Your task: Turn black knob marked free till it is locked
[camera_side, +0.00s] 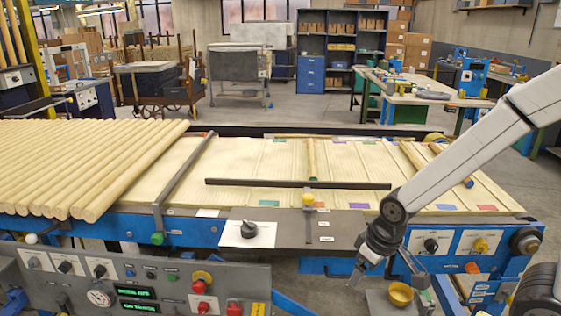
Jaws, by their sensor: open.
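A black knob (249,229) sits on a white plate on the dark panel at the front middle of the line. Another black knob (430,245) is on a white plate on the blue front face at the right. The markings by both are too small to read, so I cannot tell which is marked free. My gripper (356,276) hangs at the front edge of the line, between the two knobs and lower than both. It points down and a little left. It is open, touches neither knob, and nothing shows between its fingers.
A yellow knob (481,245) is beside the right black knob. A control panel (135,290) with buttons fills the front left. Wooden poles (90,165) lie at the left. A dark bar (297,183) crosses the slatted bed.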

